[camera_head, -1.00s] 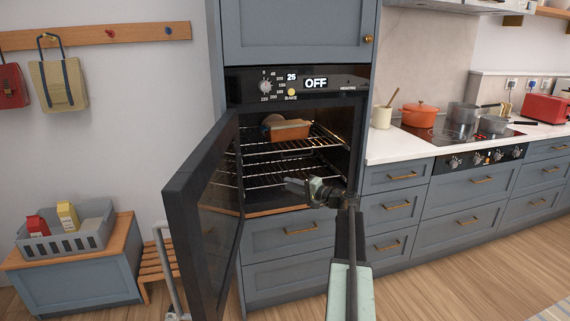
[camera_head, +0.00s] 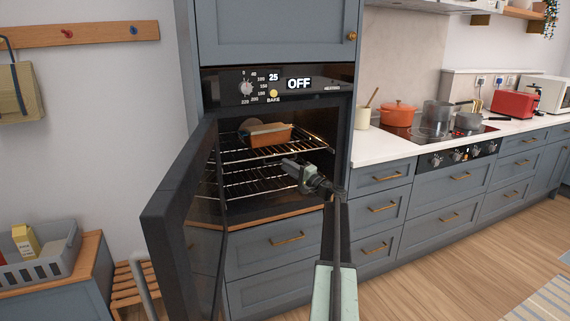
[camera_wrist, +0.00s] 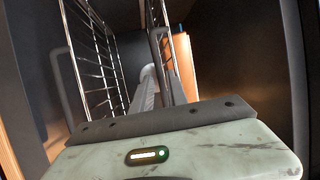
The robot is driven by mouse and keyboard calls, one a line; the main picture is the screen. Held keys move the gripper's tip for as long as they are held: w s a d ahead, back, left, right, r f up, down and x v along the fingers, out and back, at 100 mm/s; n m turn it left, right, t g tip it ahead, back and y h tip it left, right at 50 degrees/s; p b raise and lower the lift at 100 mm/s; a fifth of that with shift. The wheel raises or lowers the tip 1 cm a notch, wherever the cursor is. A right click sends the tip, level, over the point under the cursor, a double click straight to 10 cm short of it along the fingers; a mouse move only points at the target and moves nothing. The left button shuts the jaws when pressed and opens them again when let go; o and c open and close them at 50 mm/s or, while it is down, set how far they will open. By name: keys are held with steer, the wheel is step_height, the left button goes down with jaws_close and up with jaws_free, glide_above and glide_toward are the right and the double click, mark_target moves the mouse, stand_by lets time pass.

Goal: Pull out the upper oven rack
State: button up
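The upper oven rack (camera_head: 308,143) is a wire shelf inside the open oven, with an orange loaf dish (camera_head: 270,136) on it. In the wrist view, which is turned sideways, the upper rack (camera_wrist: 182,55) shows beside the orange dish (camera_wrist: 187,65). The lower rack (camera_wrist: 90,60) is to its left, and also shows in the head view (camera_head: 255,185). My gripper (camera_head: 288,163) is at the oven opening, in front of the racks and a little below the upper rack's front. No contact with the rack is visible.
The oven door (camera_head: 185,215) stands open on the left. Drawers (camera_head: 275,245) are below the oven and a counter (camera_head: 385,147) is to the right. A grey crate (camera_head: 45,268) sits on a low cabinet at left.

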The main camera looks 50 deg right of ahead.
steer(key=shift+w+r, duration=0.15)
steer(key=shift+w, duration=0.6)
steer(key=shift+a, duration=0.1)
jaws_close()
stand_by(0.7)
